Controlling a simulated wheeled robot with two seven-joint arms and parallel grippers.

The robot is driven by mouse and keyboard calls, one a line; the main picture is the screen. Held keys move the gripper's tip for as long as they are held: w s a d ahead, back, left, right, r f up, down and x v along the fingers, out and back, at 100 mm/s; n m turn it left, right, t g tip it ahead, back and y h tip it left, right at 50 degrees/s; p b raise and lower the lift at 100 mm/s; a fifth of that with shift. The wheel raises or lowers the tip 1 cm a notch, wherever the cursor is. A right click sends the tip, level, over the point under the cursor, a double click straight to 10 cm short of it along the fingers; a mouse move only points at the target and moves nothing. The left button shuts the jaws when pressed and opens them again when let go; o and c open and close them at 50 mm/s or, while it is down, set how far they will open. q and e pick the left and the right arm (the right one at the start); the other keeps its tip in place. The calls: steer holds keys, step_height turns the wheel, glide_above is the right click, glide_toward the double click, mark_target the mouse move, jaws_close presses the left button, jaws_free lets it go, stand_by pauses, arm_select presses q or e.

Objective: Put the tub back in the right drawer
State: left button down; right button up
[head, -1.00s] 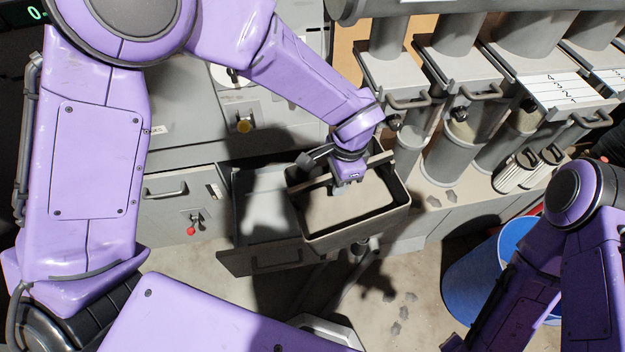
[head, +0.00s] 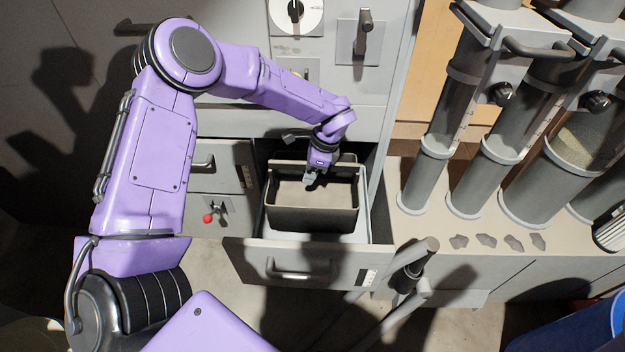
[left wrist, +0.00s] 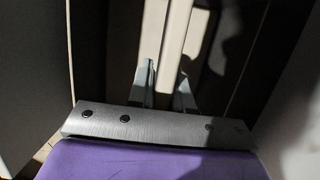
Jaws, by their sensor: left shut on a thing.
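My left gripper (head: 311,182) reaches down from above and is shut on the tub's bar. In the left wrist view, the fingers (left wrist: 167,92) close around the pale bar (left wrist: 172,45). My right gripper is not in view.
The cabinet's left drawer (head: 212,165) is shut, with a red-knobbed lever (head: 208,218) below it. Clear cylinders (head: 425,165) stand on the counter at the right, near several small dark scraps (head: 486,241).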

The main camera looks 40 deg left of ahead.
arm_select(q)
steer(key=b, duration=0.3)
glide_above(305, 203)
steer(key=w+d, duration=0.1)
steer(key=shift+w+d+f, duration=0.1)
steer(key=shift+f, duration=1.25)
steer(key=shift+d+f, duration=0.1)
steer(key=shift+f, duration=1.25)
steer(key=shift+f+b, duration=1.3)
steer(key=shift+f, duration=0.1)
steer(key=c, duration=1)
jaws_free()
steer(key=shift+o, duration=0.2)
steer(key=shift+r, duration=0.1)
steer(key=p+v, duration=0.1)
steer(key=v, duration=0.9)
steer(key=shift+r, duration=0.25)
